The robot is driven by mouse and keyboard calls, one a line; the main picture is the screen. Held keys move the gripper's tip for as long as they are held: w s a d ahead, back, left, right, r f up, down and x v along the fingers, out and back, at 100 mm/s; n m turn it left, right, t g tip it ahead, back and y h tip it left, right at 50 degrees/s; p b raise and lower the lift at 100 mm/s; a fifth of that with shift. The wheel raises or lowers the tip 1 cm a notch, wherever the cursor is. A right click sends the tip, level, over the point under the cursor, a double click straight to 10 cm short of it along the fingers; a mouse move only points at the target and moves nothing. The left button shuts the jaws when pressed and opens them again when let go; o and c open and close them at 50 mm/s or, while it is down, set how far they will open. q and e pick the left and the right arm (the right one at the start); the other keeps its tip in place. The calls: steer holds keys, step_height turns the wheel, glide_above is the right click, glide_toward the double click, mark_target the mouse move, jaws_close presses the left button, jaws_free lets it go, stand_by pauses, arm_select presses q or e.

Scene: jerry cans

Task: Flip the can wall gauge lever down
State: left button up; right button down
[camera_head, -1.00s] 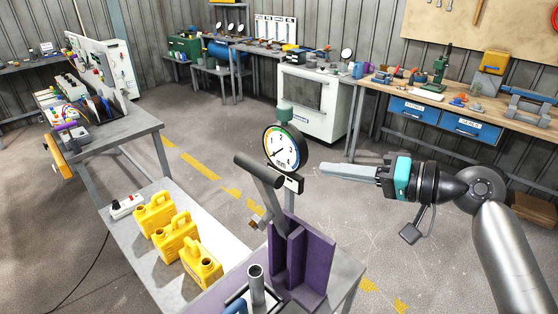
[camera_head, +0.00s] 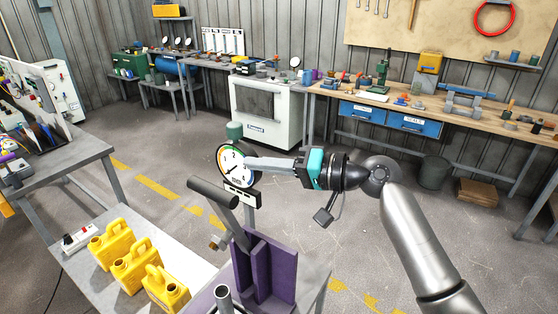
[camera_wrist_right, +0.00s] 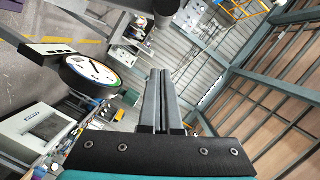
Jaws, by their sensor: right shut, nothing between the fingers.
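The gauge lever is a grey bar with a dark round handle (camera_head: 213,192), raised and tilted up to the left beside the purple bracket (camera_head: 268,268). The white round gauge (camera_head: 230,164) with a coloured rim stands behind it and also shows in the right wrist view (camera_wrist_right: 92,72). My right gripper (camera_head: 252,163) is shut and empty, pointing left. Its fingertips overlap the gauge's right edge in the head view, above and right of the handle; contact cannot be told. In the wrist view, the closed fingers (camera_wrist_right: 160,75) lie right of the gauge. My left gripper is not in view.
Three yellow jerry cans (camera_head: 135,265) stand in a row on the grey bench (camera_head: 195,260), left of the bracket. A white power strip (camera_head: 79,239) lies behind them. An upright grey tube (camera_head: 223,300) stands in front of the bracket.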

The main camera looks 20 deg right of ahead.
steer(key=a+f+p, duration=0.2)
steer(key=a, duration=0.3)
steer(key=shift+w+a+f, duration=0.2)
steer(key=shift+w+a, duration=0.05)
